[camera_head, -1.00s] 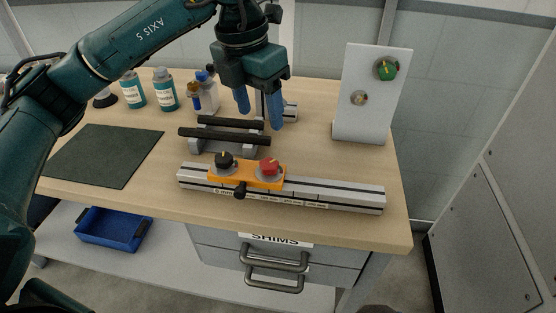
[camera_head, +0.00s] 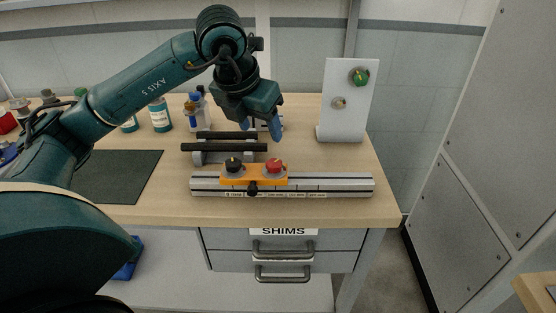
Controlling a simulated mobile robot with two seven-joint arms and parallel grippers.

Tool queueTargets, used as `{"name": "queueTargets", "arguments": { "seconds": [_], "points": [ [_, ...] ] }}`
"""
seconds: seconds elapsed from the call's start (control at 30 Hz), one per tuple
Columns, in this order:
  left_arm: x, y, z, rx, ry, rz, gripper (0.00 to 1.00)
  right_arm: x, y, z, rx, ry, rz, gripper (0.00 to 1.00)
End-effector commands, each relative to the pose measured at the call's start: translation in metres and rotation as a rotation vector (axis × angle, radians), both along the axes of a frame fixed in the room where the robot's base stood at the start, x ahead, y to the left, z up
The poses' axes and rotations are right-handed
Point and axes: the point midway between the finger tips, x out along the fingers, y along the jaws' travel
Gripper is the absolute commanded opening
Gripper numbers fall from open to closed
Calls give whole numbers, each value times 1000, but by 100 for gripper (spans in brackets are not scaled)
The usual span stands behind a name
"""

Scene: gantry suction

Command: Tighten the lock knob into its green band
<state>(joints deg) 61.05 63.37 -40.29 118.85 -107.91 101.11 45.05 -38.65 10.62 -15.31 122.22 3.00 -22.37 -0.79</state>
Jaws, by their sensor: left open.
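An orange carriage (camera_head: 264,181) sits on a silver rail with a printed scale (camera_head: 335,186). On its top are a black knob (camera_head: 233,164) with a small yellowish mark at left and a red knob (camera_head: 275,165) at right. A small black knob (camera_head: 252,188) sticks out of its front. I cannot tell which is the lock knob, and no green band is readable there. My left gripper (camera_head: 262,130) is open and empty, blue fingers pointing down, above and behind the carriage, apart from it. My right gripper is out of view.
A grey upright plate (camera_head: 347,100) with a green knob (camera_head: 359,77) stands at the back right. Black bars on a grey stand (camera_head: 222,148) lie behind the rail. Bottles (camera_head: 160,115) stand at the back left. A dark mat (camera_head: 120,177) lies at left.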

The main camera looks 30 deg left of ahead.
Motion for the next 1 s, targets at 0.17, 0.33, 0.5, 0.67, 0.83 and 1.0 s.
{"name": "queueTargets", "arguments": {
  "seconds": [0.17, 0.33, 0.5, 0.67, 0.83, 1.0],
  "points": [
    [12, 0, -32, -1, 8, 0, 57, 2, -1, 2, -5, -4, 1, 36],
    [26, 0, -66, -1, 7, -3, 57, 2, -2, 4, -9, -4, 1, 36],
    [37, 0, -93, -1, 6, -1, 57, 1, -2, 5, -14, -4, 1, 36],
    [44, 0, -107, -2, 4, -2, 57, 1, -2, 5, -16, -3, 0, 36],
    [46, 0, -112, -1, 2, -4, 57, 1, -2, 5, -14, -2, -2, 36],
    [46, 0, -112, -1, 2, -4, 57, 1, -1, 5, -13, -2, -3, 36]
  ]
}}
